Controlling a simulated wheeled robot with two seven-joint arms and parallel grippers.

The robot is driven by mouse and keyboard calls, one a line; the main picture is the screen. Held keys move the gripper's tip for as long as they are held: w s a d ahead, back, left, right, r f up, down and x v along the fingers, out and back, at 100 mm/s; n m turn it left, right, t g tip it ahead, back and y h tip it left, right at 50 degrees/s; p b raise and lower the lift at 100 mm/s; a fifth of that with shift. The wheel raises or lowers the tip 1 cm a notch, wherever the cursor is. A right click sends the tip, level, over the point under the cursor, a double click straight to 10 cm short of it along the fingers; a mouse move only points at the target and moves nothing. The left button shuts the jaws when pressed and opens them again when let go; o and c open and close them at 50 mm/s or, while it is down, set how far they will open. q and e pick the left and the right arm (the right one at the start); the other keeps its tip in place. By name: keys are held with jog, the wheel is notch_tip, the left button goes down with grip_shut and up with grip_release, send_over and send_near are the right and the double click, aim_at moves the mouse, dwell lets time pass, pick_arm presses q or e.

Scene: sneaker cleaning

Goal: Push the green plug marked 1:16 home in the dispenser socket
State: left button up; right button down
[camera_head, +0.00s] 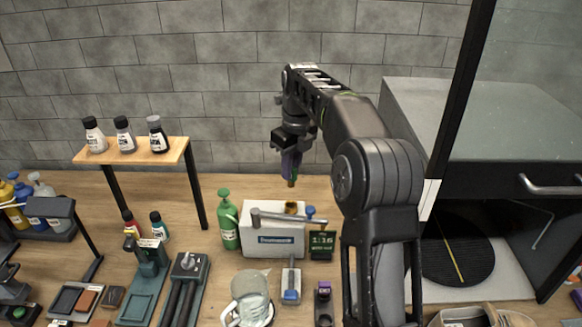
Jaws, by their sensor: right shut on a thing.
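My right gripper (289,150) points down above the dispenser and is shut on a small plug (291,170). A dark sign reading 1:16 (321,244) stands beside the box. My left gripper is not in view.
A green bottle (228,220) stands left of the dispenser. A blue-topped piece (310,212) is close to the socket. A clear jug (250,295) and small holders (291,283) stand in front. A wooden shelf (140,153) with bottles is at the left; a dark cabinet (500,190) is at the right.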

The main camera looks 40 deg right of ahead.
aim_at(291, 187)
jog(key=shift+f+b, duration=1.55)
jog(key=shift+f, duration=1.05)
jog(key=shift+p, duration=0.7)
jog(key=shift+f+b, duration=0.8)
jog(key=shift+f, duration=0.8)
jog(key=c, duration=1.3)
grip_release()
jog(key=shift+r, duration=0.15)
jog(key=shift+r, duration=0.35)
jog(key=r, duration=0.4)
jog(key=s+r, duration=0.1)
jog(key=r, duration=0.2)
jog(key=shift+f, duration=0.1)
